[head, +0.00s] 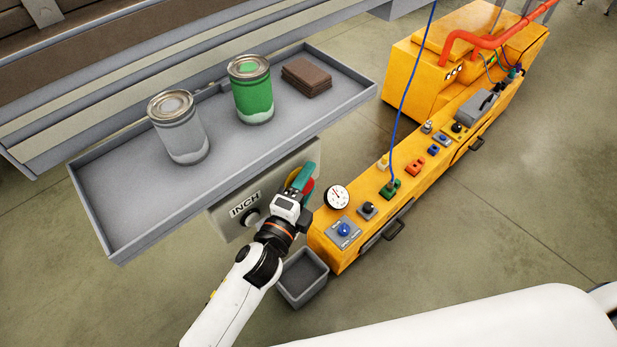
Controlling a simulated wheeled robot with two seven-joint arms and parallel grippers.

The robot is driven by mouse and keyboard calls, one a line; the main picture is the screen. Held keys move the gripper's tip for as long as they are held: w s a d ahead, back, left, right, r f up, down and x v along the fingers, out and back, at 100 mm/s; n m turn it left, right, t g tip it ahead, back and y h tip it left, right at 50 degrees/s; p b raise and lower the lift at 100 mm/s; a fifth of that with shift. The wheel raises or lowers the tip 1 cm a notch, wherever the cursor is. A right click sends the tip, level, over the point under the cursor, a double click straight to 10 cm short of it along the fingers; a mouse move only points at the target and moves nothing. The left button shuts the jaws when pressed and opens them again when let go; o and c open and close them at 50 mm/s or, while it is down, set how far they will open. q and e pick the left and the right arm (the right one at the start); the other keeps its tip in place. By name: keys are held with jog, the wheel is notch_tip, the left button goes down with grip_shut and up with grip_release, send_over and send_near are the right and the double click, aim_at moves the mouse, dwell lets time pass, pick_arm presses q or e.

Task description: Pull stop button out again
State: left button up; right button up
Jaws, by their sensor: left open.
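The red stop button (309,186) sits on the grey control panel (232,228) below the tray, to the right of the INCH label. It is partly hidden by my left gripper (303,178). My left gripper has teal fingers and is at the button, with its fingers open. I cannot tell whether a finger touches the button, or whether the button is pressed in or out. A dark round knob (251,220) sits by the INCH label. My right gripper is not in view.
The grey tray (110,205) above the panel holds a grey can (180,135), a green can (252,95) and brown pads (307,78). A yellow machine (330,232) with a gauge (337,197) and several controls stands close right. A small grey bin (303,291) is below.

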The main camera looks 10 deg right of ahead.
pick_arm(q)
jog(key=shift+w+d, duration=0.4)
jog(key=shift+w, duration=0.05)
jog(key=c, duration=1.1)
jog(key=shift+s+d+f, duration=0.1)
jog(key=shift+s+d, duration=0.2)
jog(key=shift+s, duration=0.2)
jog(key=o, duration=1.1)
